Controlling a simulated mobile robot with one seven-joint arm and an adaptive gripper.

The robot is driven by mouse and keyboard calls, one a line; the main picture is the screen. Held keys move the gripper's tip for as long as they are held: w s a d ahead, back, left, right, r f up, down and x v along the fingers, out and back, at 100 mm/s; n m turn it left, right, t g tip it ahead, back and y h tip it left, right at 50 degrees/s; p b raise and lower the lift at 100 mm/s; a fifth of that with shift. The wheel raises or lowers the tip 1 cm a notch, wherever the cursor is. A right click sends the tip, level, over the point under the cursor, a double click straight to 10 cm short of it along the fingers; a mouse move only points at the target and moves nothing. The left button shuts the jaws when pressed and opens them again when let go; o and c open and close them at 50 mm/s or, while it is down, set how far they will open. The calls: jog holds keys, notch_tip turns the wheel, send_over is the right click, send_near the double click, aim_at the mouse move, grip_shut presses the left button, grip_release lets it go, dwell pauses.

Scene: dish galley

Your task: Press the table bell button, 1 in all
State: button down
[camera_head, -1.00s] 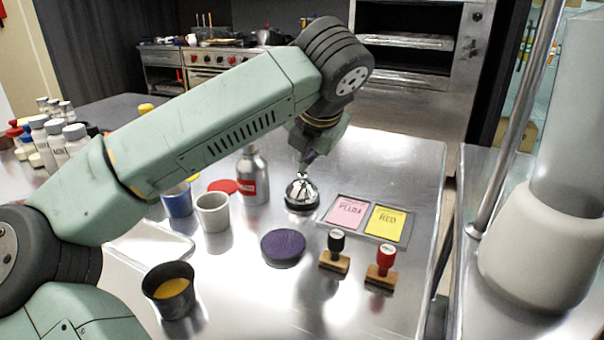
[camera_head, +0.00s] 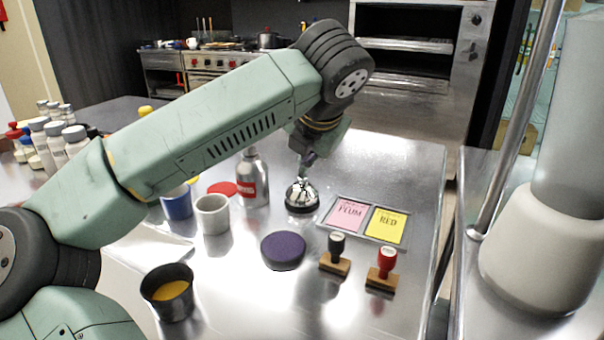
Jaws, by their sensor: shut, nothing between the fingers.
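The table bell (camera_head: 302,196) is a shiny silver dome on a dark base, standing upright on the steel table. My gripper (camera_head: 301,177) is shut and empty, pointing down right at the top of the bell. Its tip covers the bell's button, so I cannot tell whether the button is pressed down or only touched.
Left of the bell stand a metal bottle (camera_head: 252,178), a grey cup (camera_head: 212,214) and a blue cup (camera_head: 177,203). A dark purple pad (camera_head: 283,250), a black-topped stamp (camera_head: 335,254) and a red-topped stamp (camera_head: 382,268) lie in front. A card tray (camera_head: 329,228) is at right.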

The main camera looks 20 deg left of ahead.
jog(key=shift+r, duration=0.75)
jog(key=shift+r+p, duration=1.75)
jog(key=shift+r, duration=0.8)
jog(key=shift+f, duration=0.1)
